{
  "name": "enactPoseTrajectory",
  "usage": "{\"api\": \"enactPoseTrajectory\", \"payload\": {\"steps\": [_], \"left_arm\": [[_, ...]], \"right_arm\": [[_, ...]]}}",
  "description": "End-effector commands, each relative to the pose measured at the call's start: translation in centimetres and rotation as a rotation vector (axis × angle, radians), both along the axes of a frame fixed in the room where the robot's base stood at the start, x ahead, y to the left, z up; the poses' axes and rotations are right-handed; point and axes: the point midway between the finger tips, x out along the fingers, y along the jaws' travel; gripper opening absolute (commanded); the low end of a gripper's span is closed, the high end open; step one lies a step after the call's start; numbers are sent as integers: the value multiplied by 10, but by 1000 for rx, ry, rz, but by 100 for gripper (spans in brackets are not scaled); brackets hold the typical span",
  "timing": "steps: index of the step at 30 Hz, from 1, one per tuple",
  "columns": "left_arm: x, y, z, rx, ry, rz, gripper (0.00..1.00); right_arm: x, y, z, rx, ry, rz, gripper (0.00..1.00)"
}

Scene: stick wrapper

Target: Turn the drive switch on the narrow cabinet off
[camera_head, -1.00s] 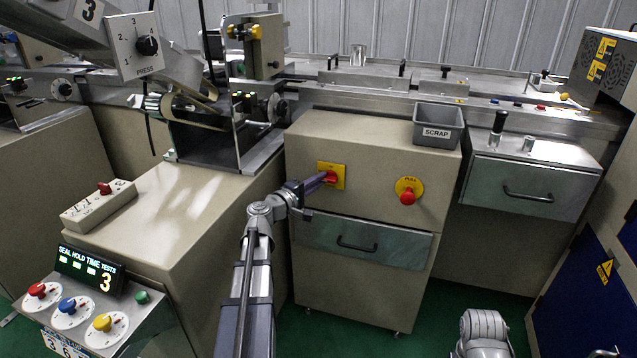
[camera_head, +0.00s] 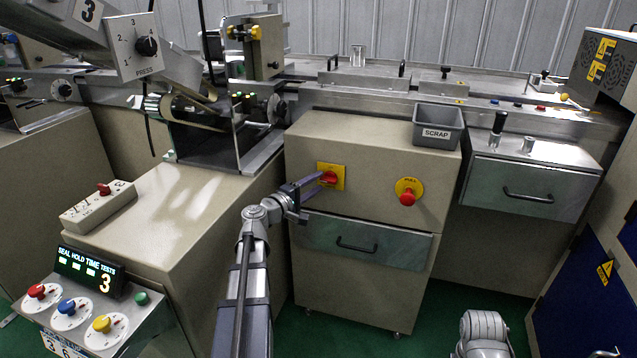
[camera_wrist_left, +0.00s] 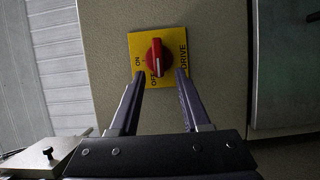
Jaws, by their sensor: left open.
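The narrow cabinet (camera_head: 365,155) stands in the middle of the head view. Its drive switch is a red knob (camera_head: 329,178) on a yellow plate (camera_head: 340,170), marked ON, OFF and DRIVE. In the left wrist view the red knob (camera_wrist_left: 154,60) lies upright in the picture, its long axis in line with the OFF mark; ON is to its left. My left gripper (camera_wrist_left: 160,76) is open, its fingertips at the plate's lower edge, one on either side of the knob's line and apart from it. The left gripper (camera_head: 312,186) partly covers the plate's left side in the head view. My right gripper is out of view.
A red stop button on a yellow disc (camera_head: 408,192) sits right of the switch. A drawer (camera_head: 385,246) with a handle is below. A grey scrap bin (camera_head: 438,126) stands on top. A sealing machine stands to the left.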

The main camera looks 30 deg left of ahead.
Motion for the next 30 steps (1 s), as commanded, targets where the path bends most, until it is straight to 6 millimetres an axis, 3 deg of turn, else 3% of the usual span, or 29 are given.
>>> {"api": "enactPoseTrajectory", "payload": {"steps": [6,12,30], "left_arm": [[-39,5,0,0,0,3,47],[-58,8,0,0,0,1,47],[-61,9,0,0,0,0,47]], "right_arm": [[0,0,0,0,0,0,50],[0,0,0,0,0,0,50],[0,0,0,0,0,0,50]]}}
